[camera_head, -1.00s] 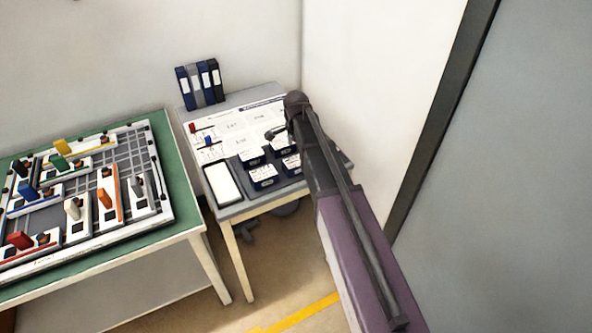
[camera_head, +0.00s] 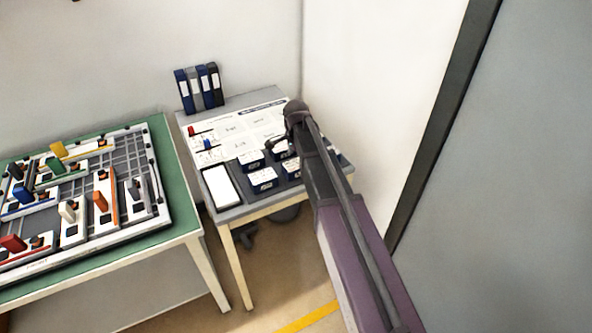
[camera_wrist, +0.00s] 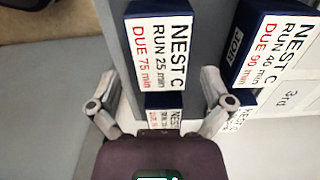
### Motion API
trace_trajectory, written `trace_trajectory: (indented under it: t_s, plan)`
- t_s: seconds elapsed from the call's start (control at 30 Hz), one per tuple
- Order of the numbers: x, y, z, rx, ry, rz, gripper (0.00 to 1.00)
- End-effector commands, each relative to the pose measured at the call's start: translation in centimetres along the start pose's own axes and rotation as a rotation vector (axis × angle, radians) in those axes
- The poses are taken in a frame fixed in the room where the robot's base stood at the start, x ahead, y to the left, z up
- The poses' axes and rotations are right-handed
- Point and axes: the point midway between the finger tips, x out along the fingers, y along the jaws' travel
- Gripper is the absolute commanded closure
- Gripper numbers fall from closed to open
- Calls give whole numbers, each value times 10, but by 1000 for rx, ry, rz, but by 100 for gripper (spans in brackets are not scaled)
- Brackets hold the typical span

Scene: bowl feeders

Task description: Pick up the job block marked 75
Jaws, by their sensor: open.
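In the wrist view, the job block marked DUE 75 min (camera_wrist: 160,48) is dark blue with a white label reading NEST C, RUN 25 min. My gripper (camera_wrist: 160,76) is open and empty, its fingertips on either side of this block's near end in the picture; I cannot tell their height above it. In the head view, several blue blocks with white labels (camera_head: 262,181) sit on the grey desk, their print too small to read. My arm largely hides the gripper there.
A block marked DUE 90 min (camera_wrist: 272,45) stands to the right. Another labelled block (camera_wrist: 163,117) shows between the fingers, partly hidden. The grey desk (camera_head: 238,212) also holds a white-faced tablet (camera_head: 221,186) and binders (camera_head: 200,88). A green table (camera_head: 180,200) stands left.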

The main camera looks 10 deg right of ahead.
Motion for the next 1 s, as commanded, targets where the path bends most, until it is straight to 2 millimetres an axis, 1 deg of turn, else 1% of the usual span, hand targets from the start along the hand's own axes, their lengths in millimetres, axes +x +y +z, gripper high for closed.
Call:
trace_trajectory:
  t_s: [0.03,0.3,0.6,0.73,1.0]
  plan:
    - [6,0,0,0,0,0,0]
    - [26,-1,-1,0,0,0,0]
    - [45,-1,-1,0,0,0,0]
    - [48,-1,-1,0,0,0,0]
    - [48,-1,-1,0,0,0,0]
